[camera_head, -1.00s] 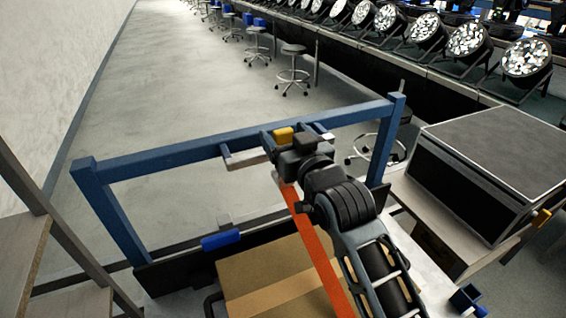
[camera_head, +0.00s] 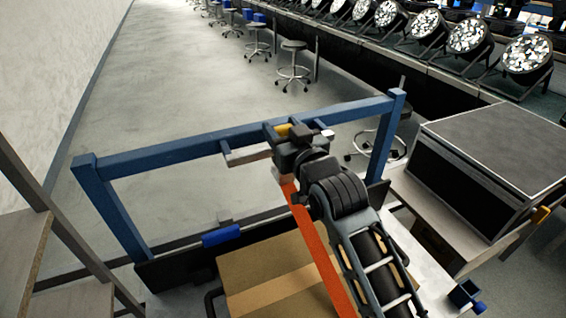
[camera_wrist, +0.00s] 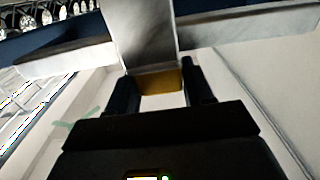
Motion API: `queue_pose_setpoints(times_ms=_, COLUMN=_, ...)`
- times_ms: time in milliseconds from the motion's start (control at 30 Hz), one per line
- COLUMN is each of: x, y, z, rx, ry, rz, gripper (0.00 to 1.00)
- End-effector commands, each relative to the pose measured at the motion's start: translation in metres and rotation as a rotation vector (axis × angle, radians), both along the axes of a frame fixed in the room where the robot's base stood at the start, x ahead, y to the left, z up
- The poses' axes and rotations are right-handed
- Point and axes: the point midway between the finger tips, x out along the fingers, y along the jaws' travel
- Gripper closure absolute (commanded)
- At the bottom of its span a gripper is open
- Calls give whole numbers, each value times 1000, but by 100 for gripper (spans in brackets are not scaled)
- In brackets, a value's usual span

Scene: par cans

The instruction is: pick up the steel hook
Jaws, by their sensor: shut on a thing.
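The steel hook is a pale grey metal piece. In the head view its arm (camera_head: 246,155) sticks out left of my gripper, at the blue rail. In the wrist view its grey plate (camera_wrist: 146,32) runs up from between my fingers, with grey bars to both sides. A yellow part (camera_wrist: 161,81) shows at the plate's lower end, between the fingers. My gripper (camera_wrist: 163,92) is shut on the hook, one dark finger on each side. It also shows at the rail in the head view (camera_head: 291,138). My wrist hides the hook's middle there, so I cannot tell if it touches the rail.
The blue frame (camera_head: 180,150) stands across the front, with a post at each end. A cardboard box (camera_head: 265,275) lies below my arm. A black-fronted case (camera_head: 490,165) stands on a cart at right. Shelves (camera_head: 25,245) are at left. Open floor lies beyond the frame.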

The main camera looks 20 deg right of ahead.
Motion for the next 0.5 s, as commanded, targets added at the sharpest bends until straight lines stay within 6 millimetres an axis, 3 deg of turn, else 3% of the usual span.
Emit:
queue_pose_setpoints(times_ms=200, x=0, y=0, z=0, rx=0, ry=0, rz=0, gripper=100)
queue_pose_setpoints(times_ms=500, x=0, y=0, z=2, rx=0, ry=-2, rz=0, gripper=100)
